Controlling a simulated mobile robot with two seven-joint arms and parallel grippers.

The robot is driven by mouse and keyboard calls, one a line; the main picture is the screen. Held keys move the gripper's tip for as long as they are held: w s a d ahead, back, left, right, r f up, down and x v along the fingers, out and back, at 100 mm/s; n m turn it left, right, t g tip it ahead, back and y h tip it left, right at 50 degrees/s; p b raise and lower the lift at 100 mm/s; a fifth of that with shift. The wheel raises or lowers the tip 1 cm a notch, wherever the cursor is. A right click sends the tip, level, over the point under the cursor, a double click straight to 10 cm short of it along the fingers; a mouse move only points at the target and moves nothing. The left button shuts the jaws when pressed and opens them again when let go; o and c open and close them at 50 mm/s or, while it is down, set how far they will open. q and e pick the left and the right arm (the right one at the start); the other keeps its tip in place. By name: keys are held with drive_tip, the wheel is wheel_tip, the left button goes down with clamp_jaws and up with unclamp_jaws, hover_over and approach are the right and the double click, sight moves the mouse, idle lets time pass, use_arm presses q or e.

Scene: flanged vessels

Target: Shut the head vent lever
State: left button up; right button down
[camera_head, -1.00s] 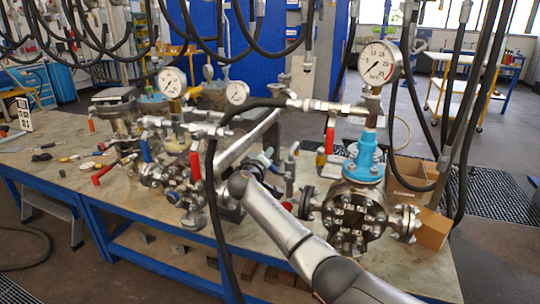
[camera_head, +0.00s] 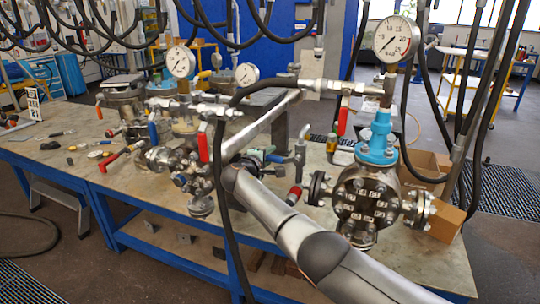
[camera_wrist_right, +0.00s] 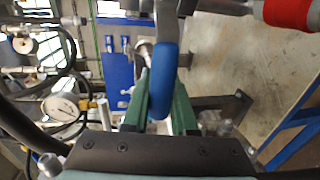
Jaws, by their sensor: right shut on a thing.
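The head vent lever has a blue sleeve (camera_wrist_right: 163,65) and stands between the two green fingers of my right gripper (camera_wrist_right: 165,108) in the right wrist view. The fingers close on it from both sides. In the head view my right gripper (camera_head: 264,154) is small and partly hidden, between the left valve cluster and the right flanged vessel (camera_head: 368,205). That vessel has a blue neck (camera_head: 378,140) and a large pressure gauge (camera_head: 397,40) above it. The lever's pivot is hard to make out. My left gripper is not in view.
A red-handled valve (camera_head: 295,194) is close to the gripper. Another blue lever (camera_head: 153,132) and a red lever (camera_head: 204,142) stand at the left cluster. A black hose (camera_head: 218,200) hangs in front. Loose fittings lie on the left of the bench (camera_head: 60,180).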

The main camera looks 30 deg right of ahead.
drive_tip(key=shift+f, duration=0.25)
drive_tip(key=c, duration=0.7)
unclamp_jaws()
drive_tip(key=shift+r, duration=0.1)
drive_tip(key=shift+s+a+r, duration=0.1)
drive_tip(key=shift+s+a+r+p, duration=0.15)
drive_tip(key=shift+s+a+p, duration=0.2)
drive_tip(key=shift+a+p, duration=0.1)
drive_tip(key=v, duration=1.1)
drive_tip(key=shift+p, duration=0.35)
